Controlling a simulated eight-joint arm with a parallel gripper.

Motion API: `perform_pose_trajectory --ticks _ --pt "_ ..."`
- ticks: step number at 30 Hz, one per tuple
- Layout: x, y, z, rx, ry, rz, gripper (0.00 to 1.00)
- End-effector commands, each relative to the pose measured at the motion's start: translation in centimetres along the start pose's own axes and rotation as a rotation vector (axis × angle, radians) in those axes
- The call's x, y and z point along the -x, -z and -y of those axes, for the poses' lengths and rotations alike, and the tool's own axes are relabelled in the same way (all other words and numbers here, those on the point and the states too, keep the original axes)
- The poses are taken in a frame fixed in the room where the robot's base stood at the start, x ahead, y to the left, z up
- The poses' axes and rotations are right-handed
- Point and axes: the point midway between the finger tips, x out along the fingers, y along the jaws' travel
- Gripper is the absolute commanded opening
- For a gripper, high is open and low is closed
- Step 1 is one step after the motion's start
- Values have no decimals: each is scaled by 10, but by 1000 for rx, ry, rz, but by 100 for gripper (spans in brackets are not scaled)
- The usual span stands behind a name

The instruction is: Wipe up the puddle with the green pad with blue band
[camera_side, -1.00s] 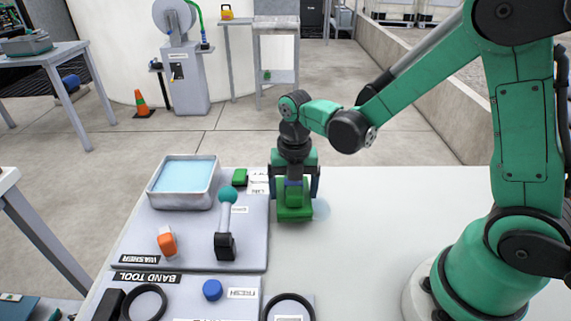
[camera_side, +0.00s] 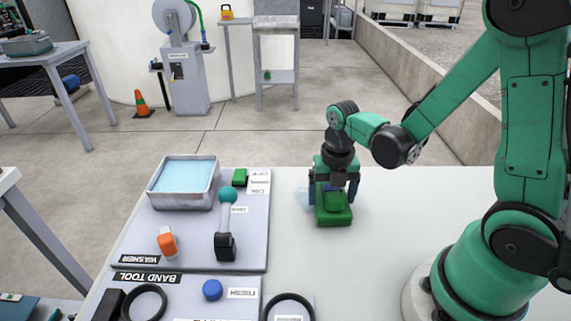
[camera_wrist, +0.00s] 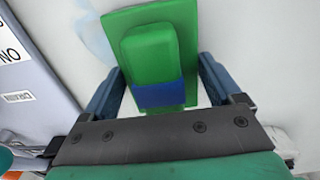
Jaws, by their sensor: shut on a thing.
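My gripper (camera_side: 335,190) is shut on the green pad with a blue band (camera_side: 334,212). The pad is at the white table's surface, to the right of the grey tool board. In the wrist view the pad (camera_wrist: 150,50) sits between the two fingers, its blue band near the gripper. The puddle (camera_side: 302,196) is a faint pale-blue patch just left of the pad. Part of it also shows in the wrist view (camera_wrist: 93,38), at the pad's left edge. The pad and gripper may hide some of it.
A black ring (camera_side: 288,305) lies in front. The white table (camera_side: 410,210) is clear to the right.

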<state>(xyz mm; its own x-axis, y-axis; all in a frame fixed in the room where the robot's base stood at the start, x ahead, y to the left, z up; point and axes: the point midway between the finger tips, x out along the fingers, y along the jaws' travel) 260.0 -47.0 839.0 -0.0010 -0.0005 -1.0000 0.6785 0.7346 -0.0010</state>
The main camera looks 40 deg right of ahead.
Motion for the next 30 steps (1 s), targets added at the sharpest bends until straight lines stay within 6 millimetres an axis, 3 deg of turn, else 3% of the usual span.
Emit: perform_pose_trajectory --ticks 23,24,30 --pt "-3 -2 -73 4 -1 0 36" --pt "0 -2 -76 4 -1 1 28" --pt "-1 -22 -74 -1 -1 1 28"
